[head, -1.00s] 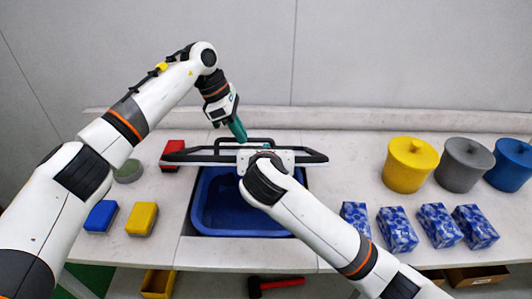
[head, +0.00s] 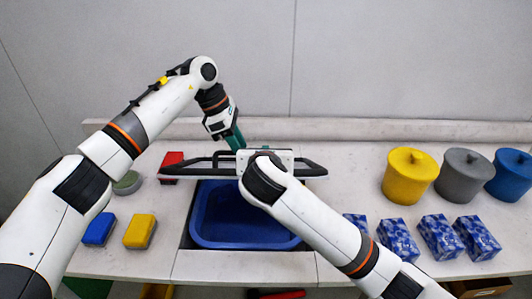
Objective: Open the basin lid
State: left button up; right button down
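The blue basin (head: 245,239) is set into the counter, and its inside shows open from above. A long dark-framed piece, which looks like the basin lid (head: 309,170), lies across the basin's far edge, seen nearly edge-on. My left gripper (head: 238,143) points down behind the middle of this piece, its teal fingers close together. I cannot tell whether they hold anything. My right arm's wrist covers the middle of the lid. The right gripper's fingers are hidden behind it, so their state and contact do not show.
Yellow (head: 409,182), grey (head: 462,180) and blue (head: 509,180) lidded pots stand at right. Several blue patterned boxes (head: 440,238) lie before them. Red (head: 172,165), blue (head: 99,231) and yellow (head: 140,231) blocks and a round green-grey item (head: 128,183) lie at left.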

pick_arm(q)
jog(key=shift+s+a+r, duration=0.1)
jog(key=shift+r, duration=0.05)
pick_arm(e)
jog(key=shift+f, duration=0.25)
